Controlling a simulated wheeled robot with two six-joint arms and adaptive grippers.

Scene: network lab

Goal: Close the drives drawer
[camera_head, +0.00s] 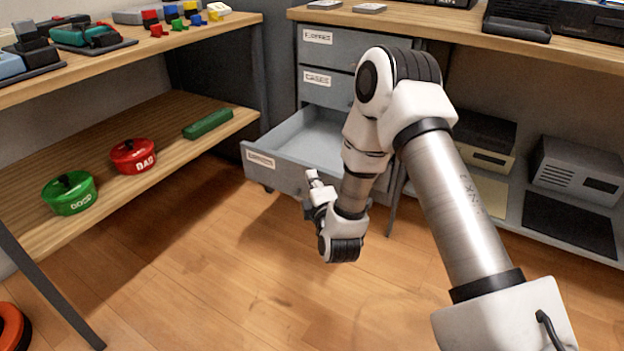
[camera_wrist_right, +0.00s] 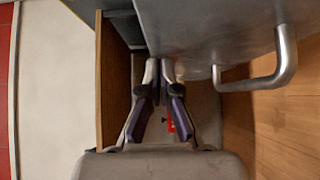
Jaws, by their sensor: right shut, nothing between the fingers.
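The drives drawer (camera_head: 262,161) is the bottom drawer of the grey cabinet. It stands pulled out, and its empty-looking inside shows; its front label is hard to read. My right gripper (camera_head: 312,180) is in front of the drawer front, partly hidden by its own wrist. In the right wrist view, the gripper (camera_wrist_right: 160,68) has its fingertips together and empty, close beside the grey drawer front (camera_wrist_right: 205,30). The metal handle (camera_wrist_right: 284,66) is to the right of the fingers, apart from them. I cannot tell whether the fingertips touch the front. My left gripper is out of view.
Two shut drawers (camera_head: 328,88) sit above the open one. A wooden shelf unit on the left holds a green pot (camera_head: 70,194), a red pot (camera_head: 133,157) and a green box (camera_head: 208,124). Grey equipment (camera_head: 577,168) stands on the right lower shelf. The wooden floor (camera_head: 220,270) in front is clear.

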